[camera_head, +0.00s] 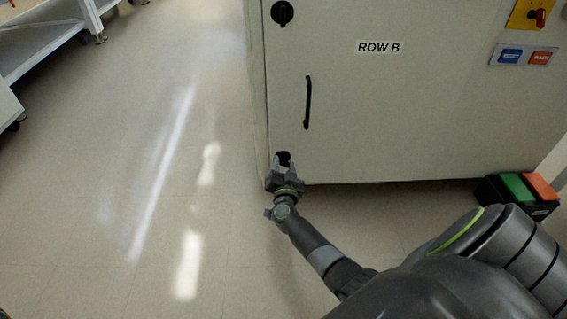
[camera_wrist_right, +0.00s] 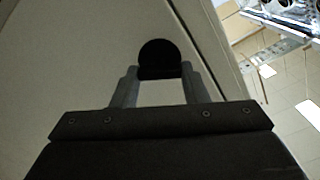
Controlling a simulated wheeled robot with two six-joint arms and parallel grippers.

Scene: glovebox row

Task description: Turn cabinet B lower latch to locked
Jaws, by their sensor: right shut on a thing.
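Cabinet B (camera_head: 400,110) is a pale cabinet with a "ROW B" label (camera_head: 379,47). Its lower latch (camera_head: 284,157) is a round black knob near the bottom left of the door, partly hidden by my right gripper. My right gripper (camera_head: 284,168) is at this latch, its fingers shut on it. In the right wrist view the black latch (camera_wrist_right: 160,56) sits between the two grey fingertips. Its turned position is hard to tell, as the fingers cover part of it. My left gripper is not in view.
An upper latch (camera_head: 282,13) and a black door handle (camera_head: 308,102) are above on the door. A green and orange button box (camera_head: 517,190) stands at the cabinet's lower right. A white rack (camera_head: 45,40) is at the far left. The floor (camera_head: 130,170) left of the cabinet is clear.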

